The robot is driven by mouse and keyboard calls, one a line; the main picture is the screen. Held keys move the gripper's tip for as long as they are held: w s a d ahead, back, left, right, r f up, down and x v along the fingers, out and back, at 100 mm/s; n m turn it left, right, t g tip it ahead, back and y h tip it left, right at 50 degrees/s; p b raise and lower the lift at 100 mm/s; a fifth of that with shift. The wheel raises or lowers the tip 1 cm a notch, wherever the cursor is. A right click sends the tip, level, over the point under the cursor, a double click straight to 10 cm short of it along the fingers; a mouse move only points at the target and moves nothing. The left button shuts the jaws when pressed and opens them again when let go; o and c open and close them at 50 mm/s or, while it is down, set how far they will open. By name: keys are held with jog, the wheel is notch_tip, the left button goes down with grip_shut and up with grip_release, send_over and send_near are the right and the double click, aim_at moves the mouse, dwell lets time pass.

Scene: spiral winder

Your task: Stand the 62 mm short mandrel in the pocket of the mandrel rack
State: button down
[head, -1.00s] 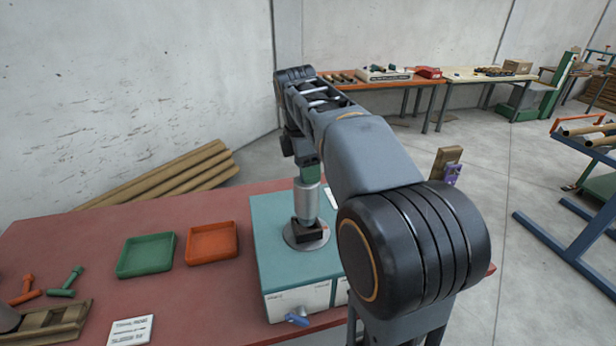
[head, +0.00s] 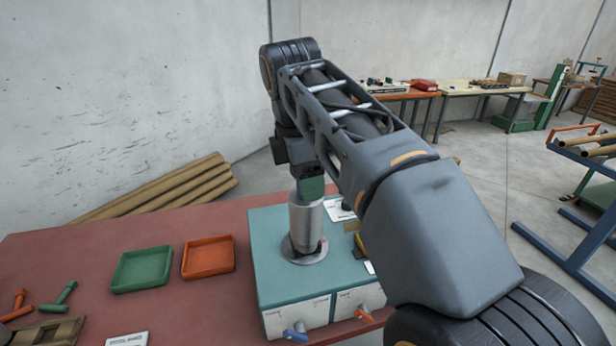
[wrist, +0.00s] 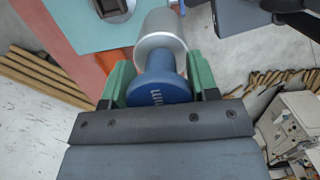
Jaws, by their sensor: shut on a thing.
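My gripper (head: 309,188) has green fingers. In the wrist view they (wrist: 160,95) are closed on the blue end of a mandrel with a silver body (wrist: 162,42). In the head view the silver mandrel (head: 305,222) hangs upright below the fingers, in front of a round grey plate (head: 291,252) on a teal box (head: 268,235). In the wrist view a dark square block with an opening (wrist: 112,8) shows apart from the mandrel, at the top edge. I cannot tell whether this block is the rack's pocket; no rack is clearly identifiable. The mandrel's lower end is hidden in the wrist view.
A green tray (head: 140,270) and an orange tray (head: 208,258) lie left of the teal box on the red table (head: 215,310). Cardboard tubes (head: 165,190) lie behind the table.

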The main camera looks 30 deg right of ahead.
jog(key=shift+r+p, duration=1.5)
jog(key=shift+r, duration=0.25)
jog(key=shift+f, duration=0.1)
